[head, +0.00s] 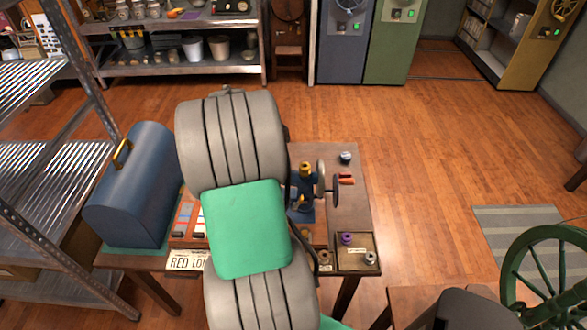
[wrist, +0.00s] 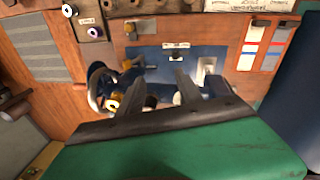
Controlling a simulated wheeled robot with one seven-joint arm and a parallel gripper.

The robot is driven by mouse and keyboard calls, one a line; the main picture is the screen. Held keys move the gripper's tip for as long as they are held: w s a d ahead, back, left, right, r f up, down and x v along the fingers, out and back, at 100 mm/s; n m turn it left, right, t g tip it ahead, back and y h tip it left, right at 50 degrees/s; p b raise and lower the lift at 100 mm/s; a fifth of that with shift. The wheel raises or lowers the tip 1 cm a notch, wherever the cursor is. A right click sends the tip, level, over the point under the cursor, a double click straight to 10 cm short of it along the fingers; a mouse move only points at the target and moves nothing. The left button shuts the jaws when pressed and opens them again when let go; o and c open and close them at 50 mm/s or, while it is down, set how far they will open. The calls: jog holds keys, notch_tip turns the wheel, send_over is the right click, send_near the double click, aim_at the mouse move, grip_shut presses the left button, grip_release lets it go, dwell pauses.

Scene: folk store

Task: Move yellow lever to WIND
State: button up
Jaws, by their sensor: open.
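A small blue machine (head: 305,212) with a metal handwheel (head: 321,180) stands on the wooden table, just right of my arm. A yellow part (head: 305,170) tops it, and a smaller yellow piece (head: 301,200) sits lower. In the wrist view, the machine's blue base plate (wrist: 150,53) bears small white labels too small to read. Yellow parts (wrist: 127,65) show left of my fingers; I cannot tell which is the lever. My gripper (wrist: 159,80) is open and empty over the blue plate. In the head view my arm hides it.
A blue toolbox (head: 135,190) stands at the table's left. A tray (head: 355,264) with spools lies at the right front.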

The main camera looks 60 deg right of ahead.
jog(key=m, duration=0.2)
send_near(301, 199)
jog(key=shift+g+y, duration=0.3)
jog(key=shift+g, duration=0.1)
jog(key=shift+s+d+f+b, duration=0.2)
jog(key=shift+f+b, duration=0.6)
jog(key=shift+f, duration=0.65)
jog(key=shift+s+d+f+b, duration=0.1)
jog(key=shift+d+f+b, duration=0.1)
jog(key=shift+f+b, duration=0.9)
jog(key=shift+s+d+f+b, duration=0.15)
jog(key=shift+f+b, duration=0.3)
jog(key=shift+f, duration=1.3)
jog(key=shift+w, duration=0.1)
